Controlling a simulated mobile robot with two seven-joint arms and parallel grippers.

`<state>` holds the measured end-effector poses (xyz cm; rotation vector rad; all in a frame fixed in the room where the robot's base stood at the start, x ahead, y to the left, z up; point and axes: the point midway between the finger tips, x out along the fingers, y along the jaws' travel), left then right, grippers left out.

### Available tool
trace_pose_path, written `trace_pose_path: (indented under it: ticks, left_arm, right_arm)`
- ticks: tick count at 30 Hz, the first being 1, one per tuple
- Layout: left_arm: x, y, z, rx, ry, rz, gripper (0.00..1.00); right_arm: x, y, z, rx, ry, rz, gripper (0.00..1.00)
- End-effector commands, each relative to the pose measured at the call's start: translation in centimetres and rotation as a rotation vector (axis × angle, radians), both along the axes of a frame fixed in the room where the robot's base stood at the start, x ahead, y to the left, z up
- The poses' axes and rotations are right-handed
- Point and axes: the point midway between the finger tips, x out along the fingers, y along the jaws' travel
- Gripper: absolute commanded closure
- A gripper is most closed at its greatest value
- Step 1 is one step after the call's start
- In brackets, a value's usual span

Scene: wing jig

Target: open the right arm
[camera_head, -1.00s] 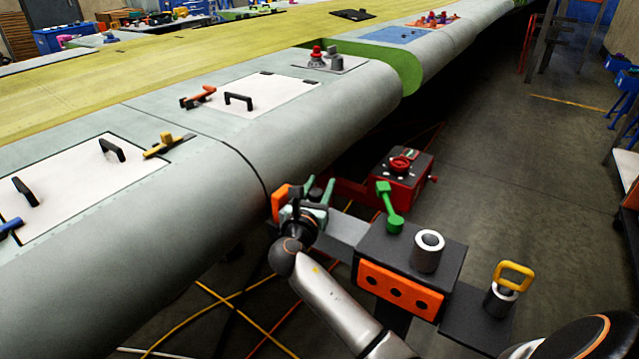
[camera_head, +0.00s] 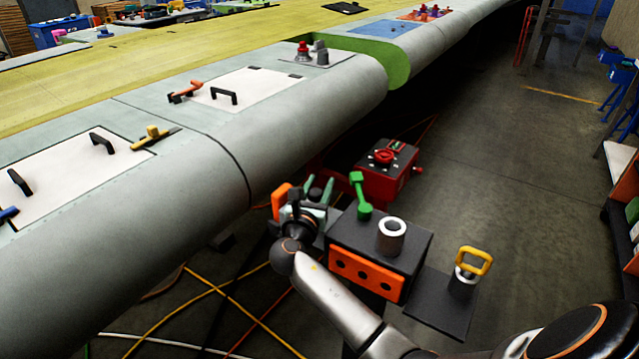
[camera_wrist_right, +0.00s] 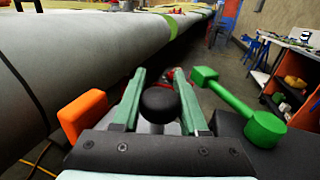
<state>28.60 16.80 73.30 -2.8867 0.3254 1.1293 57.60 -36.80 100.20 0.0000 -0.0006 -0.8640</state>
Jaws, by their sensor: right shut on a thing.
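My right gripper (camera_head: 320,188) is beside the black block of the jig stand (camera_head: 410,243), on its left. In the right wrist view its green fingers (camera_wrist_right: 160,80) are on either side of a round black knob (camera_wrist_right: 160,103), and it is shut on this knob. An orange piece (camera_head: 281,200) is just left of the gripper; it also shows in the right wrist view (camera_wrist_right: 83,114). A green lever (camera_head: 362,195) stands up from the block, right of the gripper. What the knob joins is hidden by the gripper. My left gripper is not in view.
The grey wing edge (camera_head: 215,165) runs along the left. A silver cylinder (camera_head: 391,238) and an orange front panel (camera_head: 367,273) are on the stand. A yellow handle (camera_head: 473,262) is at its right. A red box (camera_head: 388,172) stands behind. Cables lie on the floor; open floor is at right.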

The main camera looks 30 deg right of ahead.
Motion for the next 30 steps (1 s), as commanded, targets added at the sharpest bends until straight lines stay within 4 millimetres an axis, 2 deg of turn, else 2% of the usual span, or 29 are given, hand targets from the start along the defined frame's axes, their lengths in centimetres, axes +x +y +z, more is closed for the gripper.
trace_pose_path:
  ticks: [12,13,21,30]
  left_arm:
    - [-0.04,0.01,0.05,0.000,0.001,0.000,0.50]
    - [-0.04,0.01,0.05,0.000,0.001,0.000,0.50]
    - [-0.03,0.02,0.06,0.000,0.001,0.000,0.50]
    - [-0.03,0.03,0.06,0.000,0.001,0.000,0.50]
  right_arm:
    - [-0.04,0.06,-0.23,0.003,0.004,0.000,1.00]
    - [-0.03,0.07,-0.23,0.003,0.004,0.000,0.56]
    - [0.00,0.04,-0.09,0.002,0.001,0.000,0.27]
    - [-0.20,0.31,-0.03,0.001,0.000,0.001,0.27]
